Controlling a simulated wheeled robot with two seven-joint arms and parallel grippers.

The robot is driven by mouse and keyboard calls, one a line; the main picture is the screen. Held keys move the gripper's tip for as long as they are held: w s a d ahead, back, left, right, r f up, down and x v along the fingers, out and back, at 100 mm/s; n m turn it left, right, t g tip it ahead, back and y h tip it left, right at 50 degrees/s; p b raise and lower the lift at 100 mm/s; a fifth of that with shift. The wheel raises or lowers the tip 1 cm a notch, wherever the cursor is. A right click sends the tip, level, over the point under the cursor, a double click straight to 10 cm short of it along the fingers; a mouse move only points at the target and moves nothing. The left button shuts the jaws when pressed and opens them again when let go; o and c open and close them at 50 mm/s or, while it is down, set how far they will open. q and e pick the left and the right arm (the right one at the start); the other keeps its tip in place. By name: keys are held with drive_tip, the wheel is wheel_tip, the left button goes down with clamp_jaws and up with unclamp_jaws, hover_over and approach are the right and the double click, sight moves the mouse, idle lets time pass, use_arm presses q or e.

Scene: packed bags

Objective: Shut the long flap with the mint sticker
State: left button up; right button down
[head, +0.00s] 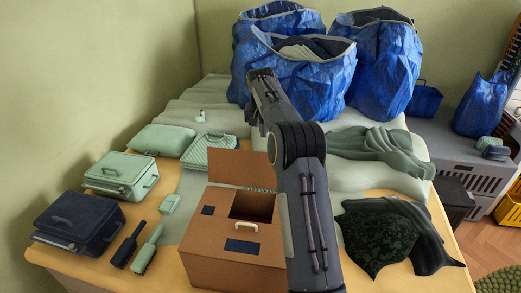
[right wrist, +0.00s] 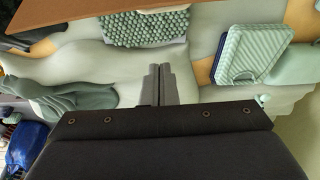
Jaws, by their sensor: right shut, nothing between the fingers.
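A brown cardboard box (head: 215,240) stands at the front middle in the head view. Its long back flap (head: 238,168) stands up, and the top has a dark opening (head: 252,207). Navy stickers (head: 242,246) show on the box; I cannot make out a mint sticker. My right arm crosses in front of the box's right side and hides part of it. My right gripper (head: 262,78) is beyond the flap, above the bed. In the right wrist view its fingers (right wrist: 160,70) are together and empty, and a brown panel edge (right wrist: 60,22) shows at top left. My left gripper is out of view.
Large blue bags (head: 300,65) stand behind the gripper. A striped mint case (head: 210,150) lies left of the flap. A navy case (head: 80,222), mint cases (head: 120,174) and brushes (head: 148,248) are further left. Dark green cloth (head: 385,235) lies to the right.

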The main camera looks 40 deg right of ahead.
sight(259, 168)
wheel_tip(259, 168, down, 7)
drive_tip(key=s+a+p, duration=0.1)
drive_tip(key=shift+s+a+r, duration=0.15)
drive_tip(key=shift+a, duration=0.2)
idle(0.4)
